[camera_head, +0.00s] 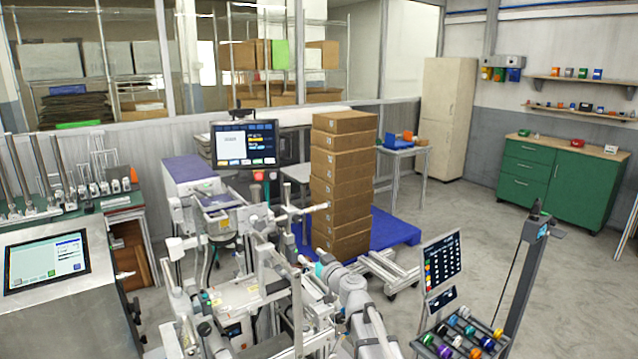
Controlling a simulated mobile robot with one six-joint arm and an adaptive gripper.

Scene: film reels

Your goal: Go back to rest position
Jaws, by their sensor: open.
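My arm reaches up from the bottom middle into the machine of metal frames and rods. My gripper (304,261) is at its far end, beside the machine's rods, small and partly lost among them. It is open, and I see nothing held in it. Several coloured film reels (463,340) lie in rows on a rack at the bottom right, apart from my gripper.
The machine (235,290) crowds the space left of my arm. A stack of brown boxes (342,185) stands on a blue pallet (395,232) behind. A post (524,270) and a screen (441,262) stand at the right. Open floor lies beyond.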

